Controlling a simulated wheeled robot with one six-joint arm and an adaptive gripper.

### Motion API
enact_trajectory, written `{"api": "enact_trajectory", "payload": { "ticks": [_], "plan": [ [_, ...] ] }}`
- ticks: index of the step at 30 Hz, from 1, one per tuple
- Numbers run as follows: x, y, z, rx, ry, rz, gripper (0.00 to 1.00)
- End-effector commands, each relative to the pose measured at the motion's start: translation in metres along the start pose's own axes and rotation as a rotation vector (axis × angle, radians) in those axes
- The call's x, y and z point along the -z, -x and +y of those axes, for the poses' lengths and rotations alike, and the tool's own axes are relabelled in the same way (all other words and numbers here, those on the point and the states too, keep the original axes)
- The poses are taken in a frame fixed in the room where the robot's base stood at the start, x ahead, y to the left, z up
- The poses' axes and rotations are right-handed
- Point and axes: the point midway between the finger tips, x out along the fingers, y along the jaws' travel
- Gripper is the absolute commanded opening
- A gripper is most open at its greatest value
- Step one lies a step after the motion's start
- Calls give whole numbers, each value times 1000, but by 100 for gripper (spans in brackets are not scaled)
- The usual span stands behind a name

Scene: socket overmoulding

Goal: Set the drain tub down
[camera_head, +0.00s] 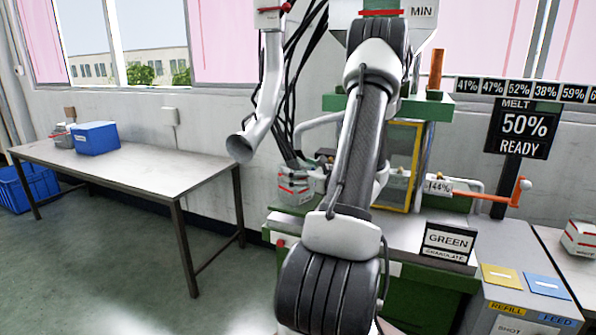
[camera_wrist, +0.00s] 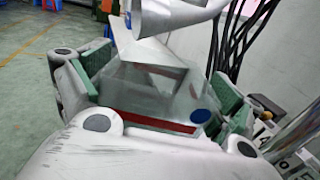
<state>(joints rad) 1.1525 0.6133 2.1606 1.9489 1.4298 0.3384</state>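The drain tub (camera_head: 294,190) is a small pale box with a red band, at the left end of the green machine in the head view. In the wrist view it shows as a grey open tub (camera_wrist: 150,92) with a red strip and a blue round spot. My gripper (camera_wrist: 165,88) has its green finger pads on the tub's two sides and appears shut on it. In the head view my gripper (camera_head: 312,172) is partly hidden by my arm and cables. Whether the tub touches a surface below cannot be told.
A similar red-banded box (camera_head: 581,240) sits far right.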

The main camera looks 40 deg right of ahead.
Motion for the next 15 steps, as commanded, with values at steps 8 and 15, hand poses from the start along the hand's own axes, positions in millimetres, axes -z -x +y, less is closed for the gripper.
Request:
{"api": "enact_trajectory", "payload": {
  "ticks": [8,15],
  "plan": [
    [0,0,0,0,0,0,100],
    [-3,12,-2,4,-1,1,100]
  ]
}}
